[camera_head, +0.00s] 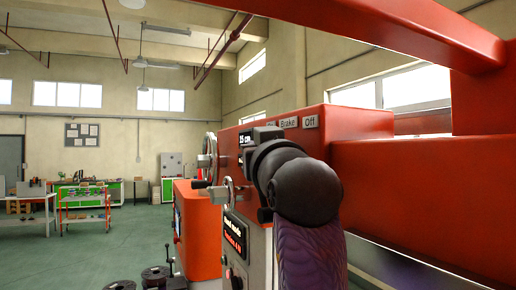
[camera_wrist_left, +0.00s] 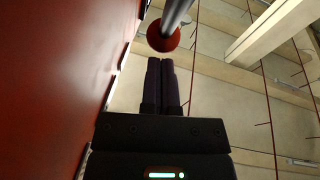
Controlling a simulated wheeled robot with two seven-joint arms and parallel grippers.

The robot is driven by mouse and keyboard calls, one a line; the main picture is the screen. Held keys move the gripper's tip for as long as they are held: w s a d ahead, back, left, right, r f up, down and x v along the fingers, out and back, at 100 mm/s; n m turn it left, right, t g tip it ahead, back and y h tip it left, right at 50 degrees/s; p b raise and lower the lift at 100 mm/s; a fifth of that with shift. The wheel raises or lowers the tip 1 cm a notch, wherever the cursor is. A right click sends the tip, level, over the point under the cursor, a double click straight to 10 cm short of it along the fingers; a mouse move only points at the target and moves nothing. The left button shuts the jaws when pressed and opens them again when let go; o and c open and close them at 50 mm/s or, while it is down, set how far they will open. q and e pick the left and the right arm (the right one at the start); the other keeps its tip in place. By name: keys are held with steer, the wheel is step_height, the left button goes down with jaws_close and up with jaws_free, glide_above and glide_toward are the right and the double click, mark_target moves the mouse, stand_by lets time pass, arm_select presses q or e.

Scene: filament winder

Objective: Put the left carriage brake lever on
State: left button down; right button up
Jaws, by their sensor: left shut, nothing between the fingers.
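In the left wrist view, the brake lever shows as a grey metal rod (camera_wrist_left: 176,12) with a red ball knob (camera_wrist_left: 163,37) at its near end. My left gripper (camera_wrist_left: 160,60) is shut and empty, its dark purple fingers together. Its tips lie just below the knob in the picture; I cannot tell if they touch it. In the head view, the red machine housing (camera_head: 350,123) carries a label reading "Brake" (camera_head: 289,123) and one reading "Off" (camera_head: 310,122). My dark arm covers the area below them, and no lever can be made out there. My right gripper is not in view.
A red machine wall (camera_wrist_left: 60,60) runs close along the left of the wrist view. In the head view, a handwheel (camera_head: 209,155) and a small display (camera_head: 246,138) sit left of my arm. A red beam (camera_head: 400,25) crosses overhead.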

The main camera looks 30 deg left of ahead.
arm_select(q)
steer(key=b+v, duration=0.4)
steer(key=v, duration=0.6)
